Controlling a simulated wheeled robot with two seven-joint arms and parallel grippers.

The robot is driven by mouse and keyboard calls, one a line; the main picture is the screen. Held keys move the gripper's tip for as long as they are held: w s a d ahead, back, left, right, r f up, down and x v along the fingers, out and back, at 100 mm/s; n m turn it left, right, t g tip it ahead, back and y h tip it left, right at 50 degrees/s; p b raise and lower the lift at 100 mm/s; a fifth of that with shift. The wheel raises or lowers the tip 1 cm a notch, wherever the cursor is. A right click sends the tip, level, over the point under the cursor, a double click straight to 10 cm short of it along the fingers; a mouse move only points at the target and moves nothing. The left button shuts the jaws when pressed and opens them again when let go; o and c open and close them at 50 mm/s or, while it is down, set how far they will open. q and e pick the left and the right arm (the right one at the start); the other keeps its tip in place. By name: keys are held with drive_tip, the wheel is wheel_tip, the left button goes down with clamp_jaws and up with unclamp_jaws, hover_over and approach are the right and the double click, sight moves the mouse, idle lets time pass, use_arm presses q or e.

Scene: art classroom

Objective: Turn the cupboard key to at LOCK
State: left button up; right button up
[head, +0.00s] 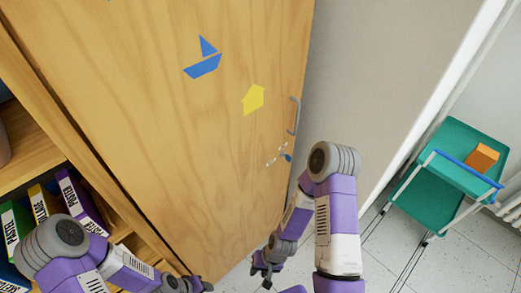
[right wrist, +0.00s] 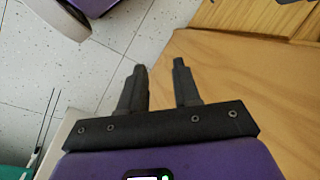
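The wooden cupboard door (head: 215,130) fills the middle of the head view and looks shut. A small blue key (head: 287,157) sits near its right edge, below the grey handle (head: 296,116). Small pale marks lie beside the key, too small to read, so I cannot tell its setting. My right gripper (head: 263,272) is low, below the key and apart from it. In the right wrist view its two black fingers (right wrist: 158,82) are apart with nothing between them. My left gripper (head: 200,287) is at the bottom edge, partly cut off, and its fingers are unclear.
Open shelves with several colored binders (head: 75,195) stand at the left. A green trolley (head: 455,150) with an orange box (head: 482,158) stands at the right. Pale tiled floor (head: 405,262) lies clear between the cupboard and the trolley.

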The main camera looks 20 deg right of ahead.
drive_tip(key=w+d+r+m+t+y+p, duration=0.1)
drive_tip(key=w+d+r+m+t+y, duration=0.15)
drive_tip(key=w+m, duration=0.5)
drive_tip(key=w+d+r+m+t+y+p, duration=0.1)
drive_tip(key=w+d+r+m+t+y, duration=0.2)
drive_tip(key=w+m, duration=0.45)
drive_tip(key=m+t+h, duration=0.3)
drive_tip(key=m+t, duration=0.8)
drive_tip(key=m, duration=0.1)
approach(288, 158)
drive_tip(key=x, duration=1)
drive_tip(key=shift+d+f, duration=0.15)
drive_tip(key=shift+c, duration=0.3)
clamp_jaws()
